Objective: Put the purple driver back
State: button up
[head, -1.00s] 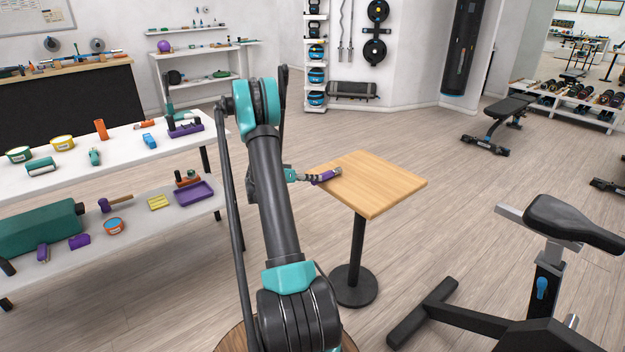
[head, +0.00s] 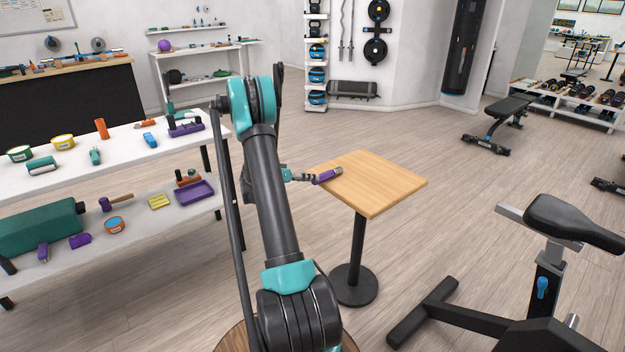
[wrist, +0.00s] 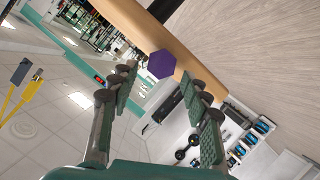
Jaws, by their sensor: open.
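The purple driver (head: 326,177) lies at the left edge of the small wooden table (head: 385,190), its handle end toward my gripper. My gripper (head: 311,178) is just left of it, at about table height. In the wrist view my gripper (wrist: 160,77) is open, with a finger on either side of the driver's hexagonal purple end (wrist: 161,64). It looks empty, and I see no contact with the driver. The driver's shaft is hidden behind its handle in the wrist view.
A white two-level shelf (head: 120,165) on the left carries tools and tapes. A purple holder (head: 185,129) stands on its top and a purple tray (head: 196,193) lies below. An exercise bike (head: 548,260) stands at right. The floor behind the table is clear.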

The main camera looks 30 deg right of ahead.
jog(key=w+v, duration=0.1)
jog(key=v, duration=1.4)
jog(key=s+a+n+t+y, duration=0.3)
jog(key=s+a+n+y, duration=0.3)
jog(key=s+a, duration=0.7)
jog(key=s+a+f+n+t+y, duration=0.1)
jog(key=s+a+n+t+y, duration=0.2)
jog(key=s+a+n+y, duration=0.4)
jog(key=s+a+y, duration=0.1)
jog(key=s+a, duration=0.5)
jog(key=s, duration=0.6)
jog(key=shift+s+f, duration=0.15)
jog(key=shift+f, duration=0.05)
jog(key=shift+d, duration=0.1)
